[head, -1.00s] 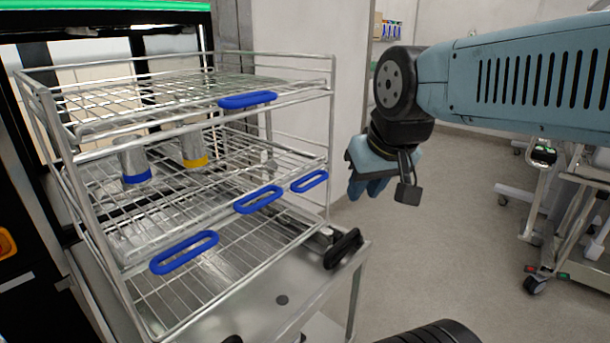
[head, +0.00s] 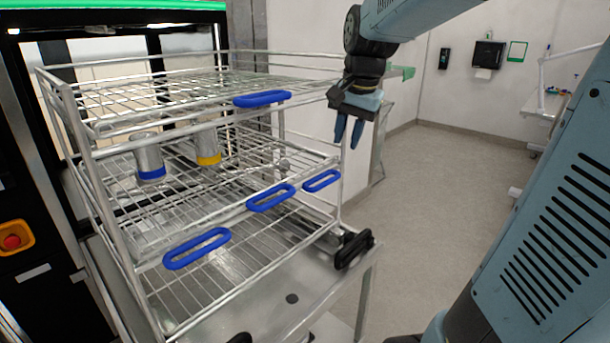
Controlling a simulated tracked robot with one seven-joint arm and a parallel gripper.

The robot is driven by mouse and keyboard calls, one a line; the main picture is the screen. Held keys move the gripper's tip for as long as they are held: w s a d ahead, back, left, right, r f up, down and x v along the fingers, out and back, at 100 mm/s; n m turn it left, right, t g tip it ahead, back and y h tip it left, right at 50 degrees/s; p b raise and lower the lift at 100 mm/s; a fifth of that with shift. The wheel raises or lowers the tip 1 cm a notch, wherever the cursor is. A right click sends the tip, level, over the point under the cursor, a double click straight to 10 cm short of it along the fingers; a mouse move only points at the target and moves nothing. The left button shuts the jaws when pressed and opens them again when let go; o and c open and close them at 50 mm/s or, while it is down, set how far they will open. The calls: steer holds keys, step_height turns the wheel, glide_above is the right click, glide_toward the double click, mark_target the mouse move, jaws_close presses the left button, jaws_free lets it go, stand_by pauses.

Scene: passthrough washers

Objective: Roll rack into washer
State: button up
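The wire rack (head: 102,154) has several tiers with blue handles and stands on a steel cart (head: 295,317). Two metal cylinders sit on its middle tier, one with a blue band (head: 150,158) and one with a yellow band (head: 207,146). The washer (head: 30,180) is behind and left of the rack, with a dark frame, a green strip on top and an open-looking front. My gripper (head: 349,132) points down beside the rack's right upper corner. Its two blue fingers are apart with nothing between them. I cannot tell if it touches the rack.
A red button on a yellow plate (head: 13,240) is on the washer's left side. Open floor (head: 440,190) lies to the right. A white table (head: 550,105) stands at the far right.

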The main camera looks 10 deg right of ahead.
mark_target(327, 181)
steer(key=w+f+m+g, duration=0.1)
steer(key=w+m, duration=0.2)
steer(key=w, duration=0.5)
steer(key=shift+y, duration=0.3)
steer(key=x, duration=0.9)
steer(key=d+x, duration=0.1)
steer(key=x, duration=0.4)
steer(key=shift+s+f, duration=0.1)
steer(key=shift+s, duration=0.2)
steer(key=shift+c, duration=0.3)
jaws_close()
